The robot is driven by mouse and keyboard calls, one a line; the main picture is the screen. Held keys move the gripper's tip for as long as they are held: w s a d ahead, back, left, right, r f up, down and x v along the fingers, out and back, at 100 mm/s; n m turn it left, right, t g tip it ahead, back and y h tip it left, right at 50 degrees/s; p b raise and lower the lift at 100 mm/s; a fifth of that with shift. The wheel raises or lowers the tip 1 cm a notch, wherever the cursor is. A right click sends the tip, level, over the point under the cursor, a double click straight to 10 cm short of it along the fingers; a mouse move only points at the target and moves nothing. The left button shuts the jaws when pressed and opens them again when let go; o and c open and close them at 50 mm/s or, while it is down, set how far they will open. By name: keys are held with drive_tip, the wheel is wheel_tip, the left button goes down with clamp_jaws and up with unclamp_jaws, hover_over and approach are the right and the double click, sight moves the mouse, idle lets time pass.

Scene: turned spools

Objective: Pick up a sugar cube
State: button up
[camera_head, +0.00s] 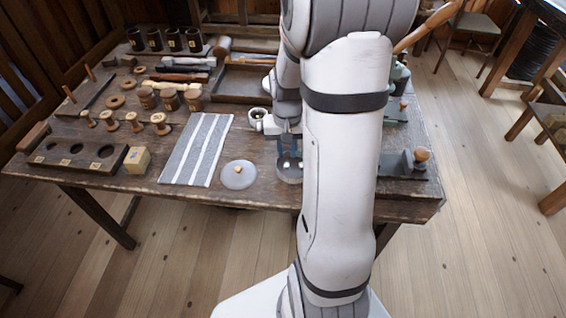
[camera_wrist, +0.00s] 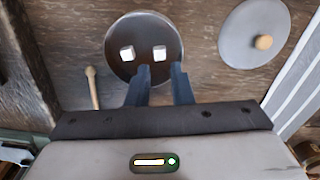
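Two white sugar cubes, a left one (camera_wrist: 127,53) and a right one (camera_wrist: 159,53), lie apart in a round dark bowl (camera_wrist: 118,70) in the wrist view. My gripper (camera_wrist: 160,68) is open and empty, with its two blue-grey fingers reaching over the near rim of the bowl. The right cube appears just beyond the gap between the fingertips. The left cube is left of the left finger. The head view shows the bowl (camera_head: 289,177) under my gripper (camera_head: 290,152); the cubes are not clear there.
A grey lid (camera_wrist: 240,30) with a wooden knob lies beside the bowl. A striped cloth (camera_head: 197,150) lies left of it. A round-headed wooden stick (camera_wrist: 91,88) is on the bowl's other side. A drilled wooden block (camera_head: 78,157) and several spools stand farther left.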

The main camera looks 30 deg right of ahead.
sight(287, 166)
drive_tip(key=f, duration=0.5)
drive_tip(key=shift+s+a, duration=0.1)
drive_tip(key=shift+s, duration=0.1)
drive_tip(key=shift+c, duration=0.3)
clamp_jaws()
